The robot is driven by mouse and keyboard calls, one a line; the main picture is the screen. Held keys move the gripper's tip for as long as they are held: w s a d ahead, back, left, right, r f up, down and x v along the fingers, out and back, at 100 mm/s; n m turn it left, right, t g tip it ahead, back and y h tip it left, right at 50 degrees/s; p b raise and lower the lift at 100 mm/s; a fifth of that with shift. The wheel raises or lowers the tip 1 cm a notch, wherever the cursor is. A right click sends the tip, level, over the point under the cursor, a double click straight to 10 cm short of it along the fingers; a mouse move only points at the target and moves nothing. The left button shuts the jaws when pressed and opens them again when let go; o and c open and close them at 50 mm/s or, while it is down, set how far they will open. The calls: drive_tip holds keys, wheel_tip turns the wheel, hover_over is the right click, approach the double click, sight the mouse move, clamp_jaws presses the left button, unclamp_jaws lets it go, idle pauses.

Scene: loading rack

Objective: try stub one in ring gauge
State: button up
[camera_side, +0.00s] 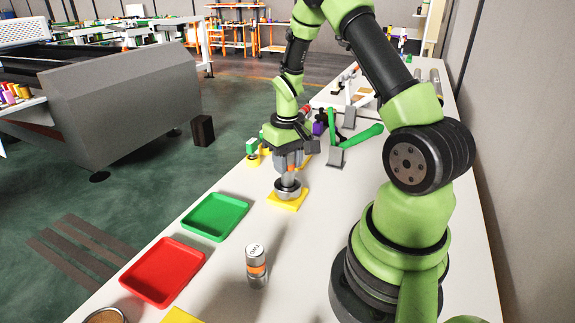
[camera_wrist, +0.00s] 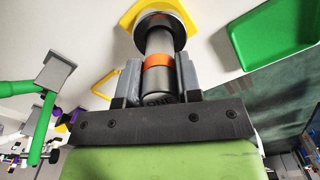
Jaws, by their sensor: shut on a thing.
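My gripper (camera_side: 288,166) is shut on a grey metal stub with an orange band (camera_wrist: 159,62), which I take to be stub one. The stub is upright in the side view, directly over the ring gauge (camera_side: 289,193), a round metal ring on a yellow base. Its lower end meets the ring's top opening; how deep it sits I cannot tell. In the wrist view, the ring gauge (camera_wrist: 181,30) surrounds the stub's far end. A second stub with an orange band (camera_side: 256,268) stands upright on the table, its lettered top facing up.
A green tray (camera_side: 216,235) and a red tray (camera_side: 163,291) lie along the table's left edge. Green-handled clamps (camera_side: 362,136) and a yellow stand with a green block (camera_side: 252,147) stand behind the gauge. Bare table lies between the gauge and the second stub.

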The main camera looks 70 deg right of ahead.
drive_tip(key=shift+r, duration=1.55)
